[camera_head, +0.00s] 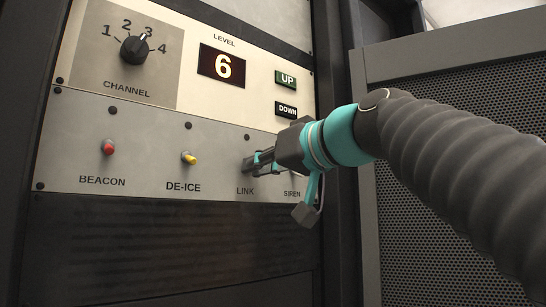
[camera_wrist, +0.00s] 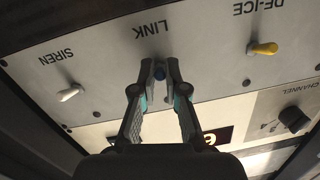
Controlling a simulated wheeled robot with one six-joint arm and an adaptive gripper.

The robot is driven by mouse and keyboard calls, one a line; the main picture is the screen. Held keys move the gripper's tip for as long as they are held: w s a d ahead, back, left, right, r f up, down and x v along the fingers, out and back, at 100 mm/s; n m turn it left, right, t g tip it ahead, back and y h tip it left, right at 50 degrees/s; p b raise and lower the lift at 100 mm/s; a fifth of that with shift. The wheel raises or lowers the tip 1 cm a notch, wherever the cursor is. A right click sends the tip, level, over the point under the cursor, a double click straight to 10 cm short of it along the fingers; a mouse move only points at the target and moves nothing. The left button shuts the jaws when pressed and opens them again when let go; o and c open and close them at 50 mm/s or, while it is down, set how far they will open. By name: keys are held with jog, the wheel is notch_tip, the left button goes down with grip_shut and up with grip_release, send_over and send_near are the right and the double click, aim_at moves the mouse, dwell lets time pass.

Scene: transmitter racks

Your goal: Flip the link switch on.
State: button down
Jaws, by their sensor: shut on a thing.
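The link switch shows in the wrist view as a small blue-tipped toggle (camera_wrist: 160,73) under the upside-down LINK label. My gripper (camera_wrist: 160,66) has one finger on each side of it and is shut on it. In the head view my gripper (camera_head: 256,162) reaches the lower grey panel (camera_head: 215,143) from the right, just above the LINK label, and hides the switch. Whether the switch is on or off cannot be told.
The siren switch (camera_wrist: 69,94), white-tipped, and the yellow de-ice switch (camera_wrist: 263,48) flank the link switch. The red beacon switch (camera_head: 108,147) is farther left. Above are the channel knob (camera_head: 134,49), a level display (camera_head: 222,66) reading 6, and UP (camera_head: 287,78) and DOWN (camera_head: 287,109) buttons.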

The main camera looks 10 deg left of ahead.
jog(key=r+g+h+p, duration=0.1)
jog(key=h+p, duration=0.1)
jog(key=p, duration=0.2)
jog(key=r+g+h+p, duration=0.1)
jog(key=g+h+p, duration=0.1)
jog(key=p, duration=0.3)
jog(key=shift+w, duration=0.1)
jog(key=shift+a+r+g+h+p, duration=0.1)
jog(key=shift+r+g+h+p, duration=0.1)
jog(key=shift+g+h, duration=0.35)
jog(key=shift+a+r+g+h+p, duration=0.1)
jog(key=shift+g+h+p, duration=0.05)
jog(key=shift+g+h, duration=0.4)
dwell(0.5)
jog(key=c, duration=1.2)
grip_release()
jog(key=shift+d+f+t+y, duration=0.15)
jog(key=shift+f+t+y, duration=0.1)
jog(key=shift+t+y, duration=0.3)
